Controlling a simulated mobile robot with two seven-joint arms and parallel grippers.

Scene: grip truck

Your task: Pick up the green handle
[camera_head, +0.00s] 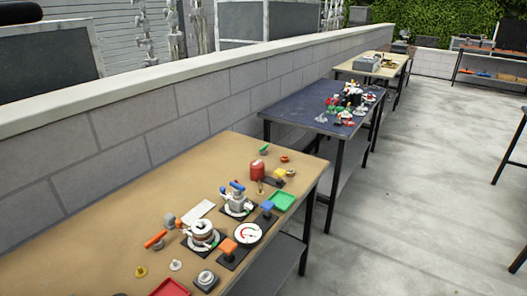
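A small green piece that looks like a handle (264,149) lies on the tan table (110,240), near its far edge by the wall. It is just behind a red cylinder (258,169). It is small in the view, so its exact shape and tilt are hard to tell. Nothing holds it. Neither my left nor my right gripper shows in the head view.
The tan table also holds a green tray (284,201), a red tray (171,288), a round gauge (248,233), valve-like fittings (237,200) and an orange handle (155,239). A block wall (150,130) runs behind. Concrete floor (415,190) is open at right.

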